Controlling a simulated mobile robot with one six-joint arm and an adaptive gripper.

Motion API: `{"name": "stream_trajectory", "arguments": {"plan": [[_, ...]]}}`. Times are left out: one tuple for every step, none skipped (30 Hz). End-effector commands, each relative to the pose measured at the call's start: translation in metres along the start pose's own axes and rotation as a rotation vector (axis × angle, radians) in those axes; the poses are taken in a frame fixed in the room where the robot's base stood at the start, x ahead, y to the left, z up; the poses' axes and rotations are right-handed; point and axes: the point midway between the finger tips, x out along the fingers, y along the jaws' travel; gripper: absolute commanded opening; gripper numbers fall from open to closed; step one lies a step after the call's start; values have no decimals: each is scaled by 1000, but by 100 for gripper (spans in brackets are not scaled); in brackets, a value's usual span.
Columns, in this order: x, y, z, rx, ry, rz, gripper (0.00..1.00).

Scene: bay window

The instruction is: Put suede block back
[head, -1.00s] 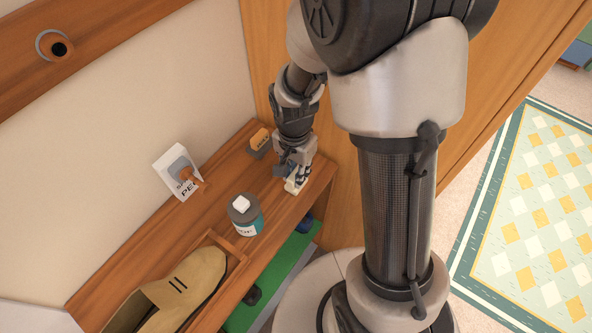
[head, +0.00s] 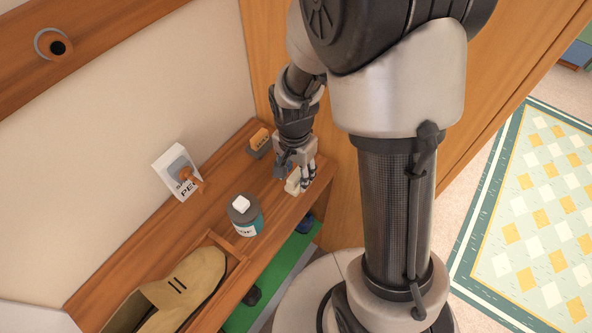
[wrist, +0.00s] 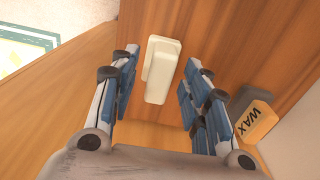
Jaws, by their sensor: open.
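The suede block (head: 292,184) is a small cream block on the wooden bench top (head: 215,190), near the bench's right end. In the wrist view the cream block (wrist: 159,72) has a narrower raised part on a wider base and stands on the wood. My gripper (head: 301,174) is above and beside the block, pointing down. In the wrist view its blue-padded fingers are spread, one on each side of the block, with a visible gap to both. Nothing is held.
An orange WAX block (head: 260,139) on a grey base stands near the wall, and it shows right of my fingers in the wrist view (wrist: 255,122). A lidded jar (head: 245,214), a peg sign (head: 180,172) and a tan shoe (head: 172,290) are further left. A wood panel stands behind the bench end.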

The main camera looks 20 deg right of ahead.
Motion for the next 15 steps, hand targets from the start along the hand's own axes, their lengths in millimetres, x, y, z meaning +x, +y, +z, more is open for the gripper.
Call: {"name": "stream_trajectory", "arguments": {"plan": [[-1,0,0,0,0,-1,43],[-2,0,0,0,1,-1,43],[-6,-1,-1,0,2,-3,43],[-9,-1,-1,0,3,-3,43],[-12,-1,-1,0,3,-3,43],[-19,-2,-1,0,4,-5,43],[-24,-2,-1,0,4,-5,43],[-30,-2,-1,0,5,-6,43],[-39,-2,-1,-1,5,-7,43],[-46,-2,-1,-1,5,-6,43],[-52,-2,-1,-1,5,-7,43],[-61,-2,-1,-1,5,-7,43],[-68,-1,-1,-1,5,-6,43],[-74,-2,-1,-1,5,-6,43],[-82,-1,-1,-1,4,-6,43]]}}
